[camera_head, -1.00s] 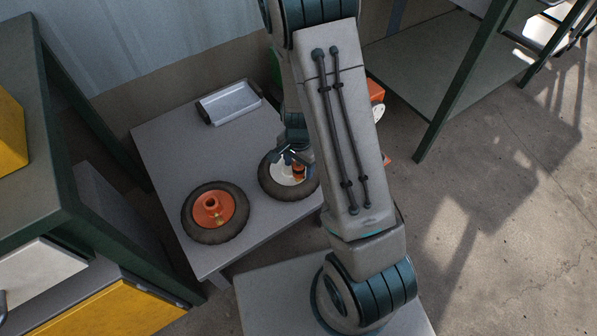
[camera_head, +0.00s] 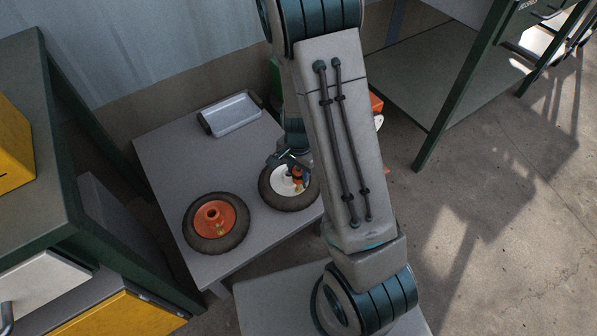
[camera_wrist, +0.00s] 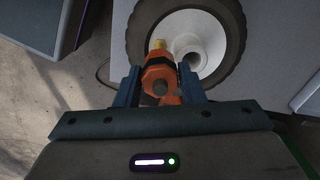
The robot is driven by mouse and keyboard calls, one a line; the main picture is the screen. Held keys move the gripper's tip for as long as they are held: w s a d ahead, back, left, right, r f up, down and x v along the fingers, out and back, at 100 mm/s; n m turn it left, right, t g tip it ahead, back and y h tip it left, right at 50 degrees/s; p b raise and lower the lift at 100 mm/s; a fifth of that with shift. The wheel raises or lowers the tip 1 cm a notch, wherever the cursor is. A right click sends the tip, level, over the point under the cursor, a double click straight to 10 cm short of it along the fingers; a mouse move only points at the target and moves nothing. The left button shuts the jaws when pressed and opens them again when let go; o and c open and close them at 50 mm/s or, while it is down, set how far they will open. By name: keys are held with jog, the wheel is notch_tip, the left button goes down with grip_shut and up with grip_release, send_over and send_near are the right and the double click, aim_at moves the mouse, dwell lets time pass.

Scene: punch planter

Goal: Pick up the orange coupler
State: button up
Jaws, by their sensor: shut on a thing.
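The orange coupler (camera_wrist: 158,72), with a dark band and a brass tip, is between the two blue fingers of my gripper (camera_wrist: 160,85) in the wrist view. The gripper is shut on it. In the head view the coupler (camera_head: 298,177) shows small and partly hidden beside my gripper (camera_head: 286,158), over the wheel with the white hub. I cannot tell whether it is clear of the wheel.
The white-hubbed wheel (camera_head: 290,203) and an orange-hubbed wheel (camera_head: 240,226) lie on the low grey table (camera_head: 175,165). A metal tray (camera_head: 232,113) sits at its back. A bench (camera_head: 25,215) with a yellow box (camera_head: 12,150) stands left; shelving (camera_head: 440,75) stands right.

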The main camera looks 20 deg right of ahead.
jog(key=d+r+p, duration=0.7)
jog(key=d+r, duration=0.4)
jog(key=r, duration=0.2)
jog(key=shift+s+d+p, duration=0.3)
jog(key=shift+s, duration=0.05)
dwell(0.8)
jog(key=shift+r, duration=0.1)
dwell(0.4)
jog(key=shift+r+p, duration=1.75)
jog(key=shift+r, duration=0.25)
